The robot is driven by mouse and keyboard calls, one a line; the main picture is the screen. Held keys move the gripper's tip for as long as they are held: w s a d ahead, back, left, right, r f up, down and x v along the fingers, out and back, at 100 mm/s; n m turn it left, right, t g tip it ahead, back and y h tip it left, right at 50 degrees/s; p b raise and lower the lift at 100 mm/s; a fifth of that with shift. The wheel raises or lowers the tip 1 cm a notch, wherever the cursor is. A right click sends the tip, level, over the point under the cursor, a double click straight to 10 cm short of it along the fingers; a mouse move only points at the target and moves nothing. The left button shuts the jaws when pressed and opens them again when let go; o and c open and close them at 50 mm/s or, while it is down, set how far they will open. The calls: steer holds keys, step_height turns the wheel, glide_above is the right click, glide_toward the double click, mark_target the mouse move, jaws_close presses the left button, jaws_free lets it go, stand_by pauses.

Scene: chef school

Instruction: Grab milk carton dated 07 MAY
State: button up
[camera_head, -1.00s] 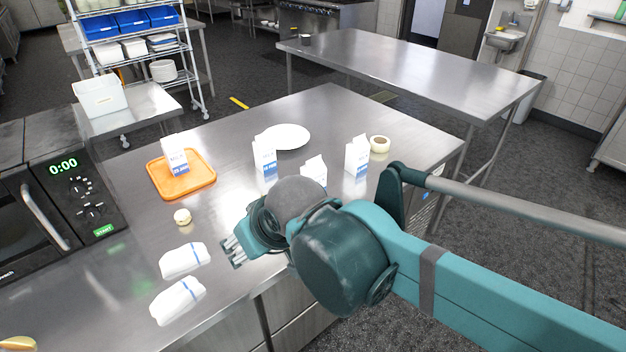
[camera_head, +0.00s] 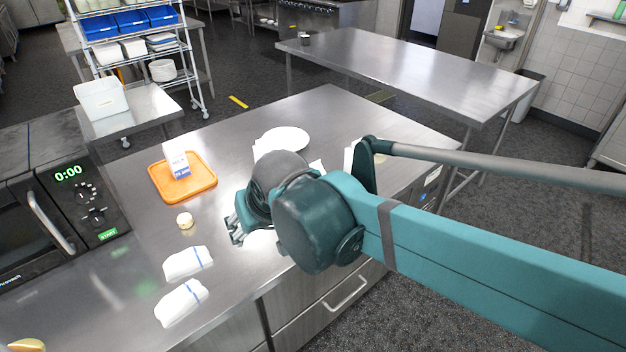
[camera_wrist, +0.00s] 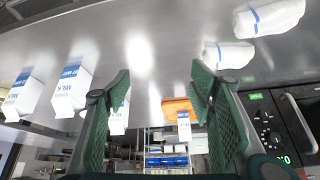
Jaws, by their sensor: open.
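My gripper (camera_head: 236,229) is open and empty above the steel counter, and its two green fingers (camera_wrist: 160,80) frame the wrist view, which is upside down. One white milk carton (camera_head: 176,162) with a blue band stands on an orange tray; it also shows between the fingers in the wrist view (camera_wrist: 184,127). Two cartons, a nearer one (camera_wrist: 70,90) and an outer one (camera_wrist: 18,96), stand at the left of the wrist view. Another carton (camera_wrist: 117,118) is partly behind the left finger. My arm hides most of these in the head view. I cannot read the dates surely.
The orange tray (camera_head: 203,186) is near a microwave (camera_head: 60,205). A white plate (camera_head: 290,138) is behind my arm. The back counter is mostly clear.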

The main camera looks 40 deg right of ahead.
mark_target(312, 164)
steer(key=w+d+m+g+h+p, duration=0.1)
steer(key=w+d+m+p, duration=0.3)
steer(key=d, duration=0.4)
steer(key=w+d+m+g+h+p, duration=0.1)
steer(key=w+d+m+g+p, duration=0.2)
steer(key=d+p, duration=0.4)
steer(key=w+d+m+g+h+p, duration=0.1)
steer(key=w+d+m+g+p, duration=0.1)
steer(key=w+d+m+p, duration=0.3)
steer(key=shift+d+r+m+h+p, duration=0.1)
steer(key=shift+d+m+h+p, duration=0.1)
steer(key=shift+d+m, duration=0.7)
steer(key=shift+d+r+m+h+p, duration=0.15)
steer(key=shift+d+m, duration=0.25)
steer(key=shift+d, duration=0.9)
steer(key=shift+s+d+f+m+p, duration=0.1)
steer(key=shift+d+f+m+p, duration=0.2)
steer(key=shift+d, duration=0.25)
steer(key=shift+d+f+m+p, duration=0.25)
steer(key=shift+d+f+m, duration=0.05)
steer(key=shift+d, duration=0.2)
steer(key=shift+f, duration=0.15)
steer(key=shift+x, duration=1.2)
steer(key=shift+f, duration=0.1)
steer(key=shift+x, duration=2.45)
